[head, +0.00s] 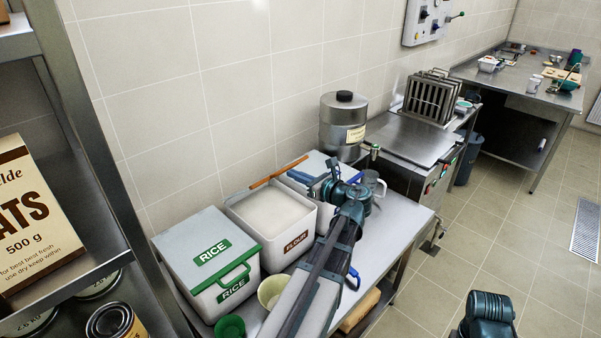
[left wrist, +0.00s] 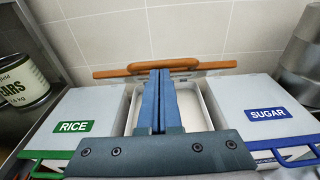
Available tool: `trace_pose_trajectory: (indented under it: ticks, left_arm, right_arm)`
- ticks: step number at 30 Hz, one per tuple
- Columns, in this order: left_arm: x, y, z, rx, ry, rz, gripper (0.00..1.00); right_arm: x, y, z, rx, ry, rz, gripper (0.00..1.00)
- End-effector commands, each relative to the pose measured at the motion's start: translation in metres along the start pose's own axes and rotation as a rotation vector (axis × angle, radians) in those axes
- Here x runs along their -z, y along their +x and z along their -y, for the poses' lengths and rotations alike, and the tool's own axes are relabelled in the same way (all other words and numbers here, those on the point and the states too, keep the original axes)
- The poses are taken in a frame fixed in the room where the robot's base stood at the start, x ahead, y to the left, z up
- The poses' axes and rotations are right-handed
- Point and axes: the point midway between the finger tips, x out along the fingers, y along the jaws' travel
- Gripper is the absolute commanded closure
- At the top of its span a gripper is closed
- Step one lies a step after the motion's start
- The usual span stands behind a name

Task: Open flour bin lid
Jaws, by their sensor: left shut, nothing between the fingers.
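The flour bin (head: 299,241) stands between the rice and sugar bins, open, with white contents visible. Its lid (head: 278,172) is raised along the bin's back edge near the wall, seen almost edge-on with orange trim. In the left wrist view the lid's orange handle (left wrist: 163,64) shows just beyond my fingers. My left gripper (head: 298,177) is shut and empty above the back right of the bin. In the left wrist view its blue fingers (left wrist: 159,85) are closed together over the open bin; I cannot tell if they touch the lid.
The closed rice bin (head: 206,252) is left of the flour bin, the closed sugar bin (left wrist: 262,105) right. A cream bowl (head: 272,291) and green cup (head: 230,326) stand in front. A steel container (head: 342,128) stands farther back. A shelf rack (head: 84,150) borders the left.

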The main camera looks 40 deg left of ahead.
Motion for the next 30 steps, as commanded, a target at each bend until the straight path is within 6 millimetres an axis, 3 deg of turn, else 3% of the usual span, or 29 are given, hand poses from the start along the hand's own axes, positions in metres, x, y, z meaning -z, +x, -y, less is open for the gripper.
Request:
trace_pose_trajectory:
  ticks: [1,15,23,30]
  left_arm:
    - [-0.022,0.004,0.0,-0.004,-0.001,-0.024,1.0]
    - [-0.085,0.052,0.001,-0.004,-0.002,-0.252,1.0]
    - [-0.113,0.089,0.001,-0.003,-0.002,-0.283,1.0]
    - [-0.146,0.14,0.003,-0.003,-0.003,-0.282,1.0]
  right_arm:
    - [-0.002,-0.027,-0.003,0.0,0.0,0.0,0.5]
    - [-0.008,-0.13,-0.012,0.002,0.009,0.0,0.5]
    - [-0.01,-0.159,-0.015,0.003,0.012,0.001,0.5]
    - [-0.011,-0.185,-0.017,0.003,0.009,0.002,0.5]
